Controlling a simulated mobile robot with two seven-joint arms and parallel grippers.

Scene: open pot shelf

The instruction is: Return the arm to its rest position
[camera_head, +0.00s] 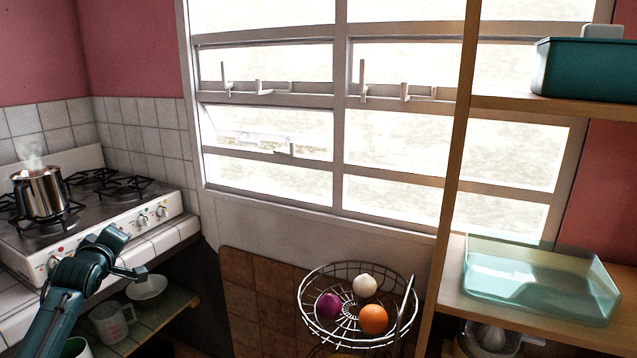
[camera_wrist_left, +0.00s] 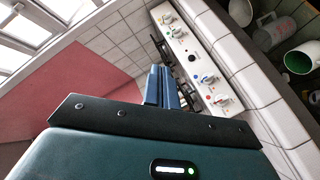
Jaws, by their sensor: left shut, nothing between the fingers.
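My left arm comes in from the lower left in the head view. Its gripper (camera_head: 136,273) is in front of the stove's right corner, above the low shelf. In the wrist view the two blue fingers (camera_wrist_left: 161,87) lie together with nothing between them, and the stove's knob panel (camera_wrist_left: 190,58) shows just beyond and to the right of them. I cannot tell how close the fingers are to the stove front. My right gripper is not in view.
A steaming pot (camera_head: 41,191) stands on the stove (camera_head: 120,221). Below are a white bowl (camera_head: 147,287) and a measuring cup (camera_head: 110,322). A wire fruit basket (camera_head: 398,320) hangs at centre. A glass dish (camera_head: 540,275) sits on the right shelf, a teal box (camera_head: 585,70) above.

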